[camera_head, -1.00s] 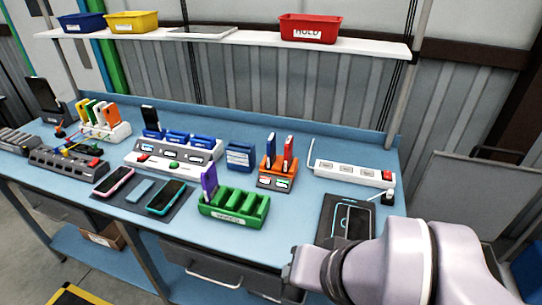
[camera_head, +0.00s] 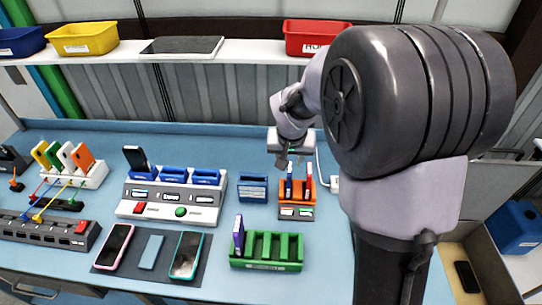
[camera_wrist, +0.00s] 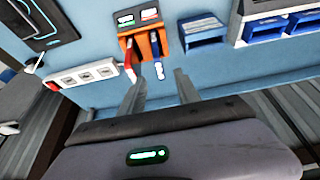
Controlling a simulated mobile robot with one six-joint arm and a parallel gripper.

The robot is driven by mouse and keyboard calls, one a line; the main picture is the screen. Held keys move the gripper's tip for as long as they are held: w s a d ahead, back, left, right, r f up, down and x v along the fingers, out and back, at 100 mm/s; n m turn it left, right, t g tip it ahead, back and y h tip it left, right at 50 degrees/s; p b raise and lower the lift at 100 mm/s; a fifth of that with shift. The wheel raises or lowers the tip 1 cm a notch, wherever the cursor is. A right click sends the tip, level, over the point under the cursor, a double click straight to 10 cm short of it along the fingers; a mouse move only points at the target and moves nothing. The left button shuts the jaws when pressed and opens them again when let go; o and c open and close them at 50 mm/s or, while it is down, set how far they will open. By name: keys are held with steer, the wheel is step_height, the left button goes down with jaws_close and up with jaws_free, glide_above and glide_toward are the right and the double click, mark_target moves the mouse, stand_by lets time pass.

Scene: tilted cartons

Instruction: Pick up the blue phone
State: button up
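The blue phone (camera_head: 289,184) stands upright in the left slot of a small orange rack (camera_head: 296,212), beside a red phone (camera_head: 307,186). In the wrist view the blue phone (camera_wrist: 160,72) shows edge-on in the orange rack (camera_wrist: 146,47), with the red phone (camera_wrist: 130,62) to its left. My gripper (camera_head: 282,162) is above and behind the blue phone in the head view. In the wrist view my gripper's (camera_wrist: 160,92) two fingers are spread apart, with the blue phone in line with the gap between them. The gripper appears empty.
A blue holder (camera_head: 252,188) stands left of the orange rack. A green rack (camera_head: 268,252) with a purple phone (camera_head: 239,233) is in front. A white power strip (camera_wrist: 85,75) lies near the red phone. A shelf (camera_head: 240,58) with bins runs above.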

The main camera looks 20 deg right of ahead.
mark_target(289, 175)
steer(key=b+x, duration=0.2)
steer(key=x, duration=1.2)
steer(key=shift+d, duration=0.2)
steer(key=shift+r, duration=0.1)
steer(key=shift+c, duration=0.5)
jaws_close()
